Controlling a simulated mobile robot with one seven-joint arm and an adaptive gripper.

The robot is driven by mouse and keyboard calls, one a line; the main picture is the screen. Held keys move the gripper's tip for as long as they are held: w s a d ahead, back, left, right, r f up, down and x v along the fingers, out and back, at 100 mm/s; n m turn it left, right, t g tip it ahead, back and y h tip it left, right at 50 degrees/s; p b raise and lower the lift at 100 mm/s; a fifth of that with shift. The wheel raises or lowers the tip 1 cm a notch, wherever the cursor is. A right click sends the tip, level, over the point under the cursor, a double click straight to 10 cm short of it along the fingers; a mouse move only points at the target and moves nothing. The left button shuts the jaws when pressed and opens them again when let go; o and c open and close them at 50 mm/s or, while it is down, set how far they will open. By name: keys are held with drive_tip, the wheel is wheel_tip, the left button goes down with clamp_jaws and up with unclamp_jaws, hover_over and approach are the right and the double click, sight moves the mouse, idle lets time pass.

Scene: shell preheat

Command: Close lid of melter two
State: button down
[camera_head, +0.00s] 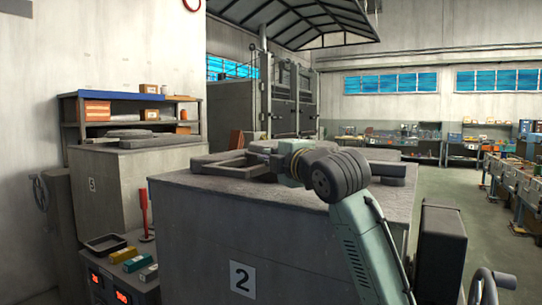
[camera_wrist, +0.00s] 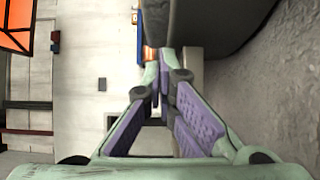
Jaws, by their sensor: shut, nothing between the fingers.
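Melter two (camera_head: 300,235) is the big grey block with a "2" label on its front. A dark raised frame (camera_head: 232,170) lies on the left part of its top. A dark flat slab (camera_head: 392,170), perhaps the lid, shows on the top to the right, partly behind my arm. My arm reaches across the top, and its wrist hides part of the frame. My gripper (camera_wrist: 157,72) is shut and empty in the wrist view. A dark rounded body (camera_wrist: 215,22) is close beside its fingertips; I cannot tell whether they touch.
A neighbouring melter (camera_head: 125,180) with a dark cover stands at left. A low control box with red displays (camera_head: 105,285) carries a tray (camera_head: 105,244) and small coloured boxes. A handwheel (camera_head: 490,287) is at lower right. Open floor (camera_head: 440,190) lies to the right.

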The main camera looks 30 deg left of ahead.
drive_tip(key=shift+w+d, duration=0.1)
drive_tip(key=v, duration=1.2)
